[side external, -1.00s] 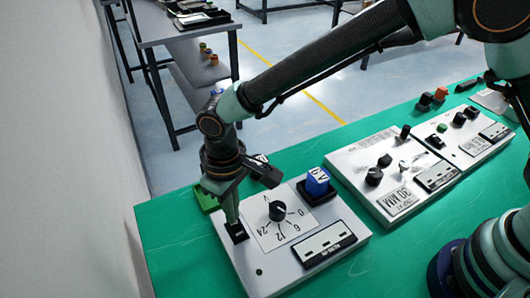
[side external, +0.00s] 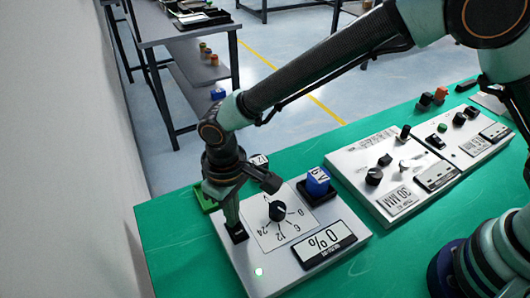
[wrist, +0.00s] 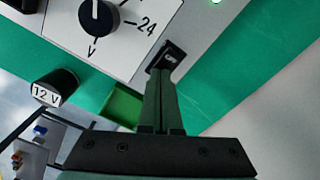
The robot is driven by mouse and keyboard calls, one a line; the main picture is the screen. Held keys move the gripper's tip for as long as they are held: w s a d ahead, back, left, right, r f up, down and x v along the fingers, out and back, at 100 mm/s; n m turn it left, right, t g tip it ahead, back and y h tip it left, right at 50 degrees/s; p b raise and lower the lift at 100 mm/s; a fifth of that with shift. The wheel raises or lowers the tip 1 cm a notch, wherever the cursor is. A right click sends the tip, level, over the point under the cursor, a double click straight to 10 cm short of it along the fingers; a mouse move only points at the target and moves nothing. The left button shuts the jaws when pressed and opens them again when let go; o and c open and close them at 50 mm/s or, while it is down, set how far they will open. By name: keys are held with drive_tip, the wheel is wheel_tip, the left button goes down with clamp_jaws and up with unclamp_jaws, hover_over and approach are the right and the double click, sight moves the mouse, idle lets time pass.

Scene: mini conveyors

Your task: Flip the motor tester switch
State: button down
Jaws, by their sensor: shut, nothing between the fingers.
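The motor tester (side external: 290,278) is a white panel box on the green bench, with a black knob (side external: 277,211) and a display (side external: 324,244) that reads 0%. A small green light (side external: 259,272) glows on its near left corner; it also shows at the top of the wrist view (wrist: 216,2). The black rocker switch (side external: 239,236) sits at the panel's left edge, and in the wrist view the switch (wrist: 172,58) lies right at my fingertips. My gripper (side external: 232,222) is shut and empty, pointing down at the switch. It seems to touch it, and the fingers hide part of it.
A blue block (side external: 317,180) stands in a black holder on the panel. A 12 V black cylinder (wrist: 55,88) and a green tray (wrist: 123,106) are just behind the panel. Two other control panels (side external: 350,160) stand to the right.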

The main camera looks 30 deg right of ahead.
drive_tip(key=shift+r, duration=3.5)
drive_tip(key=w+d+r+m+t+y, duration=0.1)
drive_tip(key=d+r, duration=0.5)
drive_tip(key=d, duration=0.3)
drive_tip(key=w+d+r+m+t, duration=0.1)
drive_tip(key=w+d+r+m, duration=0.1)
drive_tip(key=d+r, duration=0.45)
drive_tip(key=s+d+m+t, duration=0.1)
drive_tip(key=s+d, duration=0.1)
drive_tip(key=d, duration=0.4)
drive_tip(key=s+d+m+t, duration=0.1)
drive_tip(key=s+d, duration=0.2)
drive_tip(key=d, duration=0.3)
drive_tip(key=s+d+r+m+t+h, duration=0.1)
drive_tip(key=s+d, duration=0.2)
drive_tip(key=d, duration=0.3)
drive_tip(key=shift+t, duration=0.3)
